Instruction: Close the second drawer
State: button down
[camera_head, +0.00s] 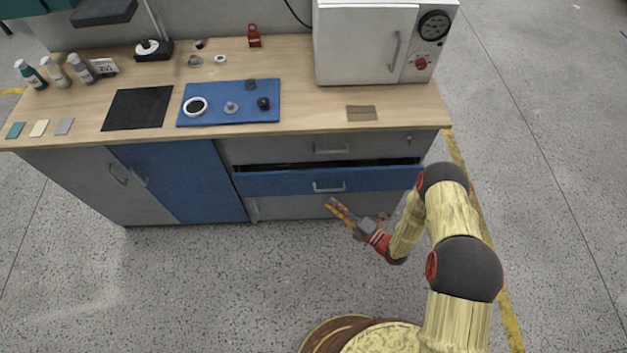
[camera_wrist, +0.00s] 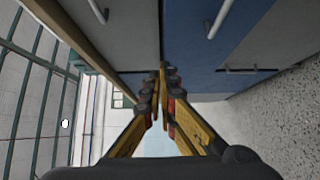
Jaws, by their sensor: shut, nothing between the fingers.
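The second drawer (camera_head: 290,183) is the blue one, below a grey top drawer. It stands partly pulled out, with a dark gap along its top edge and a metal handle (camera_head: 328,188) on its front. My gripper (camera_head: 331,204), with yellow-orange fingers, is in front of the blue drawer, close to and just below its handle. In the wrist view the fingertips (camera_wrist: 163,76) are together with nothing between them, and the blue drawer front (camera_wrist: 200,60) lies beyond them with its handle (camera_wrist: 220,18). I cannot tell whether the fingertips touch the front.
The grey top drawer (camera_head: 318,149) appears shut. A grey lower panel (camera_head: 298,207) lies below the blue drawer. A white oven-like box (camera_head: 360,45) and a blue mat (camera_head: 230,116) with small parts are on the wooden worktop (camera_head: 300,115). The floor (camera_head: 210,275) left of my arm is clear.

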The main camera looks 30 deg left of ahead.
aim_at(312, 170)
jog(key=shift+w+d+f+b+x, duration=0.1)
jog(key=shift+w+b+x, duration=0.4)
jog(key=shift+x, duration=1.6)
jog(key=shift+w+d+f+b+x, duration=0.1)
jog(key=shift+w+b+x, duration=0.35)
jog(key=shift+x, duration=1.65)
jog(key=shift+w+d+f+b+x, duration=0.15)
jog(key=shift+w+b+x, duration=0.3)
jog(key=shift+x, duration=1.7)
jog(key=w+a+b, duration=0.1)
jog(key=w, duration=0.1)
jog(key=w+a+b, duration=0.1)
jog(key=w+b, duration=0.1)
jog(key=shift+a+f, duration=0.15)
jog(key=shift+w+a, duration=0.15)
jog(key=shift+w+r, duration=0.1)
jog(key=shift+r, duration=0.15)
